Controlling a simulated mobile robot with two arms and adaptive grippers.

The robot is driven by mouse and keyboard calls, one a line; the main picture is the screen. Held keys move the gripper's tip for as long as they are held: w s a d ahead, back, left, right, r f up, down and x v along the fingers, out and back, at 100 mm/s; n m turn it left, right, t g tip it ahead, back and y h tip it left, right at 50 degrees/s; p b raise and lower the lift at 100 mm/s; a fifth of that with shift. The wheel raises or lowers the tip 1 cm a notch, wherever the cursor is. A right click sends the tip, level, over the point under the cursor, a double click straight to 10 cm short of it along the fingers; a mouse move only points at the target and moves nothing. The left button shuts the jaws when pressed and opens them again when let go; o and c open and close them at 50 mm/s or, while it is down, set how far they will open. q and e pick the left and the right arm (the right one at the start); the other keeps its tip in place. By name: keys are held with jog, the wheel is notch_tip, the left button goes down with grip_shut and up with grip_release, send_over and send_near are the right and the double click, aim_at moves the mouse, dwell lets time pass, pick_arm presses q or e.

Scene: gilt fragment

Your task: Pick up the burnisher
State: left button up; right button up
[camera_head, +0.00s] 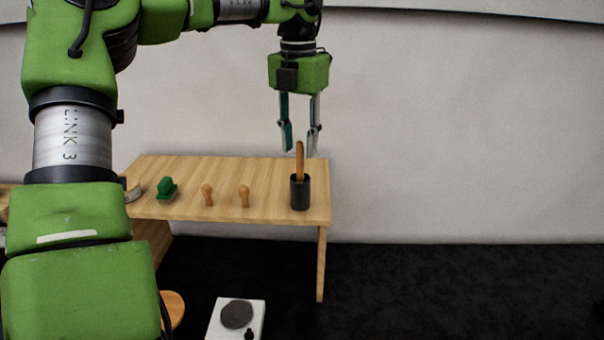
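My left gripper (300,148) is open and points down above the right end of the wooden table. Just below the fingertips, a brown wooden handle (300,158), which looks like the burnisher's, stands upright out of a dark cup (300,193). The lower part of this tool is hidden inside the cup. The handle's top is close to the fingertips; whether it is between them in depth I cannot tell. My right gripper is not in view.
The wooden table (230,172) also bears two small wooden-handled pieces (207,194) (244,195) and a green object (166,188). A white device with a dark round plate (237,314) stands lower in front. My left arm covers the left side. Dark floor lies clear at the right.

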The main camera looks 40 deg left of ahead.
aim_at(300, 160)
pick_arm(q)
jog(key=shift+s+d+f+p, duration=0.2)
jog(key=shift+s+f+p, duration=0.2)
jog(key=shift+f+p, duration=0.4)
jog(key=f, duration=0.2)
jog(key=shift+w+f+p, duration=0.2)
jog(key=shift+f+p, duration=0.15)
grip_shut()
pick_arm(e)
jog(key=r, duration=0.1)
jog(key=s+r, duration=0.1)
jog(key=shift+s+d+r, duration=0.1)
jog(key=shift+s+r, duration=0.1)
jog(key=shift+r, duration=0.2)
pick_arm(q)
jog(key=shift+r, duration=0.1)
